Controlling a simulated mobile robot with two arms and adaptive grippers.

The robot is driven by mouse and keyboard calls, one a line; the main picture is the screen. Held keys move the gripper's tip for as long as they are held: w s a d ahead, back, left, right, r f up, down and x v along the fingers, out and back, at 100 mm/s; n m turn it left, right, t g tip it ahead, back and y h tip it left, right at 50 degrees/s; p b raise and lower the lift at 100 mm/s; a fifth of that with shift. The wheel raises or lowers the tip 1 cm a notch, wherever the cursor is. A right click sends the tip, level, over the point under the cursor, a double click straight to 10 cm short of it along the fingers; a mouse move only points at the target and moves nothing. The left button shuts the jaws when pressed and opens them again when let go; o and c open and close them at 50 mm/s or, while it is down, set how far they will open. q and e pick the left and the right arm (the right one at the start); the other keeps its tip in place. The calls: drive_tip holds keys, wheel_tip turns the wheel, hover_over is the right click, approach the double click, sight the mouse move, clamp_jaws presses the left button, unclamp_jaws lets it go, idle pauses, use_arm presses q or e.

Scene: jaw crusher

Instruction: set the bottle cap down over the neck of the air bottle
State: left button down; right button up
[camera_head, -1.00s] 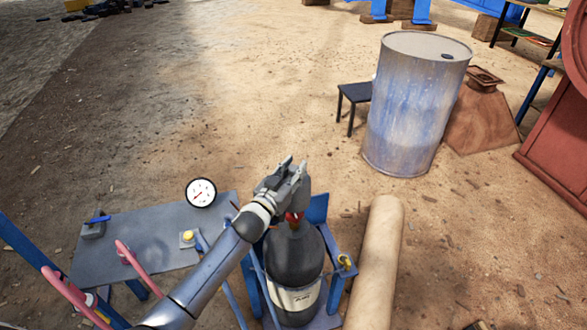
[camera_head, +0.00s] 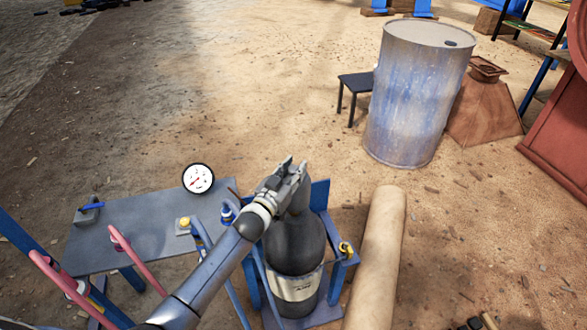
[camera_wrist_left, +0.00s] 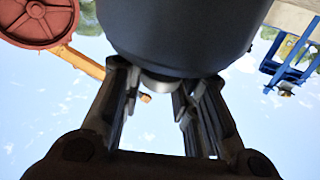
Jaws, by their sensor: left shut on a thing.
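The air bottle (camera_head: 296,248) is a dark grey cylinder with a pale label, standing upright in a blue frame. My left gripper (camera_head: 290,172) is above it, shut on the grey bottle cap (camera_head: 300,200). In the head view the cap sits right over the bottle's top and hides the neck. I cannot tell whether it rests on the shoulder. In the left wrist view the cap (camera_wrist_left: 182,35) is a big dark rounded shape at the top, with the fingers (camera_wrist_left: 158,95) at its narrow pale end. My right gripper is not in view.
A grey table (camera_head: 145,235) with a white dial gauge (camera_head: 198,178) and pink handles (camera_head: 125,243) stands left of the bottle. A tan roll (camera_head: 378,250) lies close on its right. A rusty blue drum (camera_head: 417,95) and a dark stool (camera_head: 355,83) stand beyond. Open dirt lies behind.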

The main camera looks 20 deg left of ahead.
use_arm(q)
drive_tip(key=shift+f+b, duration=1.8)
drive_tip(key=shift+f, duration=0.75)
drive_tip(key=c, duration=1.1)
unclamp_jaws()
drive_tip(key=shift+o, duration=0.2)
drive_tip(key=shift+f, duration=0.15)
drive_tip(key=shift+s, duration=0.1)
drive_tip(key=s+a, duration=0.2)
drive_tip(key=s, duration=0.9)
drive_tip(key=shift+s, duration=0.3)
